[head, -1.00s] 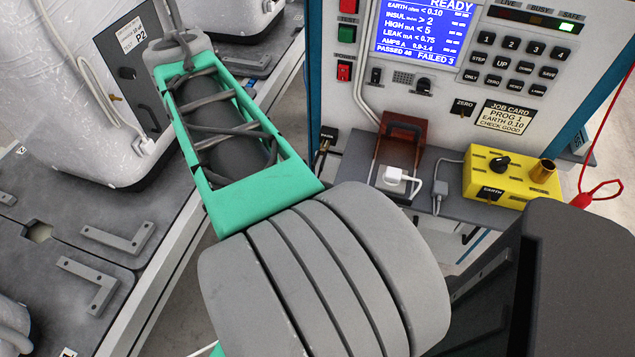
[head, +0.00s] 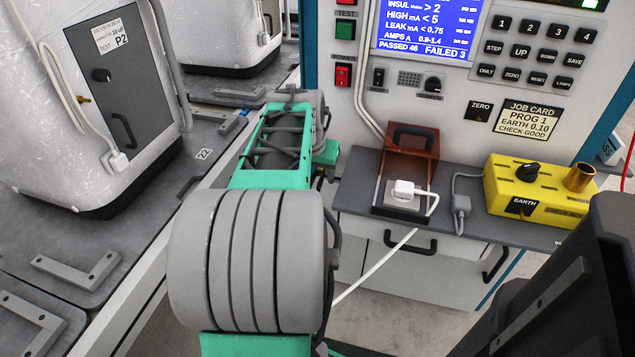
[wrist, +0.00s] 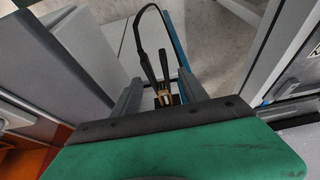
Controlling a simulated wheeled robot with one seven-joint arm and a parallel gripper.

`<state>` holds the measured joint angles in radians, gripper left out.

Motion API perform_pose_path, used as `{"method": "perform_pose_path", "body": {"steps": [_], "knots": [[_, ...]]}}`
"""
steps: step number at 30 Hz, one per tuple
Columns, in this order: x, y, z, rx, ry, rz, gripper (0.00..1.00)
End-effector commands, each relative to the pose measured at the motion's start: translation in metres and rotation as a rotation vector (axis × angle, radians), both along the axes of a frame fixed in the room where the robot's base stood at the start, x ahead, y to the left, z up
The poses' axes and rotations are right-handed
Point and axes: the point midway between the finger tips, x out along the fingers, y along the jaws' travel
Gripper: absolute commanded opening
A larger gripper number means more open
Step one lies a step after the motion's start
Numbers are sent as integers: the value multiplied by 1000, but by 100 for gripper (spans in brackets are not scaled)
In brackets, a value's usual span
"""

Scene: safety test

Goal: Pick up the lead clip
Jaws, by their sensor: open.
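In the wrist view, my gripper (wrist: 159,90) is open, with a grey finger on each side. A clip (wrist: 164,97) with brass-coloured jaws and dark handles shows in the gap between the fingers. A black lead loops up from it. The clip appears untouched, with space on both sides; its depth relative to the fingertips is hard to tell. My green gripper body covers what lies below the clip. In the head view, my own arm hides the clip and I cannot make out the fingers.
A test bench (head: 352,202) carries a white plug (head: 403,190) in a socket under a brown-red cover (head: 412,150). A yellow earth box (head: 540,186) stands right of it. White appliances (head: 150,60) stand on the left worktop. A white cable hangs below the bench.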

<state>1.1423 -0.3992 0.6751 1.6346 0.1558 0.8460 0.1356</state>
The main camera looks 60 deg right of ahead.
Motion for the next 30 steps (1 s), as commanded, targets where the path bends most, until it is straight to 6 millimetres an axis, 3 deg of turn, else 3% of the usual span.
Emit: {"method": "perform_pose_path", "body": {"steps": [5,24,30], "knots": [[0,0,1,-1,0,0,51],[0,0,1,-1,0,0,0],[0,0,1,-1,0,0,0]]}}
